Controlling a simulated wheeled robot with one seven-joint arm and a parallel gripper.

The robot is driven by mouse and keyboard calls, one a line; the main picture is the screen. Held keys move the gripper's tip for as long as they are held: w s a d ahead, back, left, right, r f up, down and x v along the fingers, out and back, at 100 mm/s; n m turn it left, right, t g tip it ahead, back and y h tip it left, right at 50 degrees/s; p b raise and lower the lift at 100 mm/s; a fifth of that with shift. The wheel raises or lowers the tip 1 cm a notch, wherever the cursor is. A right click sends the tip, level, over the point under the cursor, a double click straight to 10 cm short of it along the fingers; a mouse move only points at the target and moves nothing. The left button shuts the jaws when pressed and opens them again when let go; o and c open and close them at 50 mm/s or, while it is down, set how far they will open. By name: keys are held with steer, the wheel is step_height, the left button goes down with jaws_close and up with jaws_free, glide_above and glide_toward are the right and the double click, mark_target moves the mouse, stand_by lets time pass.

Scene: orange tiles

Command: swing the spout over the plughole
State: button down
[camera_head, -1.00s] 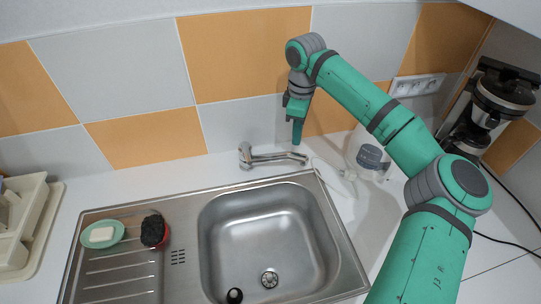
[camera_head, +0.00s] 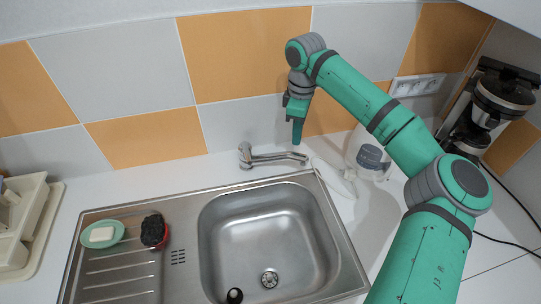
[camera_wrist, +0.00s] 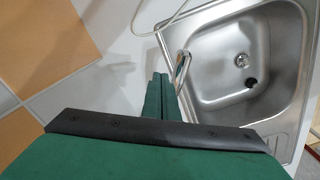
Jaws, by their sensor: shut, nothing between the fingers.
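The chrome tap stands behind the sink, and its spout (camera_head: 280,157) points right along the back rim in the head view. Part of the spout also shows in the wrist view (camera_wrist: 182,64), beside my fingers. The plughole (camera_head: 269,279) is at the front of the steel basin (camera_head: 225,230); it also shows in the wrist view (camera_wrist: 242,61). My gripper (camera_head: 297,140) is shut and empty, pointing down just above and behind the spout's right end. In the wrist view its green fingers (camera_wrist: 160,80) are together. I cannot tell whether they touch the spout.
A green soap dish (camera_head: 88,239) with soap and a dark scrubber (camera_head: 154,230) lie on the drainer. A clear jug-like container (camera_head: 372,160) stands right of the tap, with a white object (camera_head: 335,178) beside it. A dark plug (camera_head: 235,295) sits in the basin. The tiled wall is close behind.

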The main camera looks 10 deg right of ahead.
stand_by(0.4)
steer(key=shift+f, duration=2.2)
steer(key=shift+a, duration=0.1)
steer(key=s+a, duration=0.8)
steer(key=a, duration=0.3)
steer(key=shift+s+a, duration=0.2)
steer(key=shift+s, duration=0.2)
stand_by(0.9)
steer(key=shift+r, duration=0.1)
step_height(320, 180, up, 9)
steer(key=d, duration=0.1)
steer(key=shift+d, duration=0.2)
stand_by(0.6)
steer(key=shift+w, duration=0.1)
stand_by(0.3)
